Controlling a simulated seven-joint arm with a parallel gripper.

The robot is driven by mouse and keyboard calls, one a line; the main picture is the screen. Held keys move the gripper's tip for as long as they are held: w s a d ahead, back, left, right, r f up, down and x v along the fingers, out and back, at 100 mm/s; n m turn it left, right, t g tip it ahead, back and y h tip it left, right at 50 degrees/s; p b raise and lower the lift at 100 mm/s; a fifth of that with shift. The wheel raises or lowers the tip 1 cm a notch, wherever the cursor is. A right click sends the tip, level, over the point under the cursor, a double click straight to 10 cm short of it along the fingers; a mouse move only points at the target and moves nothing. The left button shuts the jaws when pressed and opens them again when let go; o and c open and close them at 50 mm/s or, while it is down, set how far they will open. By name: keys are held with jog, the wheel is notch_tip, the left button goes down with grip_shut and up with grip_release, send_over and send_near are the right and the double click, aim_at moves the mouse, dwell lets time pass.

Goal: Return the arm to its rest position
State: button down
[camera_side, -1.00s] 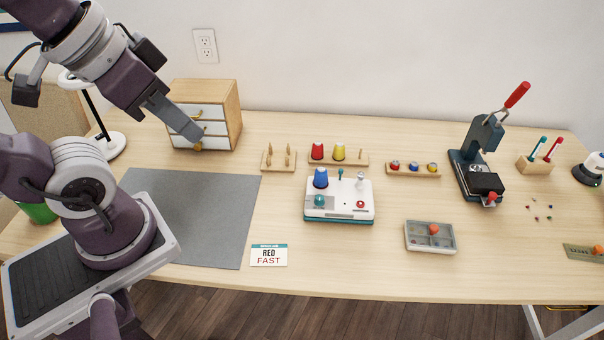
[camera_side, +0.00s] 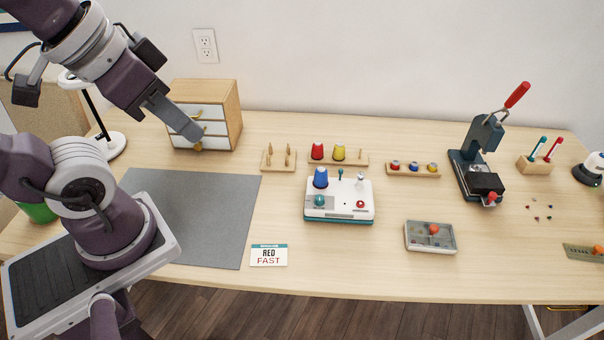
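My gripper (camera_side: 194,132) hangs in the air at upper left, in front of the small drawer cabinet in the picture. Its fingers point down and to the right. They show edge-on as one grey bar, so the gap between them is hidden. I see nothing hanging from the fingertips. The drawer cabinet (camera_side: 232,112) is wooden with pale drawer fronts and brass handles, and the fingertips overlap its front in the picture. I cannot tell whether they touch it.
A grey mat (camera_side: 205,215) lies clear below. A white machine (camera_side: 338,207) with a blue spool stands mid-table. A card reading RED FAST (camera_side: 268,256), spool rack (camera_side: 350,163), compartment box (camera_side: 430,246) and press (camera_side: 478,150) stand around. A lamp (camera_side: 112,148) is at left.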

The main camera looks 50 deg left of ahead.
jog(key=m+t+h, duration=0.1)
jog(key=m+t, duration=0.2)
jog(key=m, duration=0.8)
send_over(357, 206)
notch_tip(357, 206, down, 29)
jog(key=shift+f, duration=0.7)
jog(key=shift+f, duration=0.1)
jog(key=shift+f, duration=0.35)
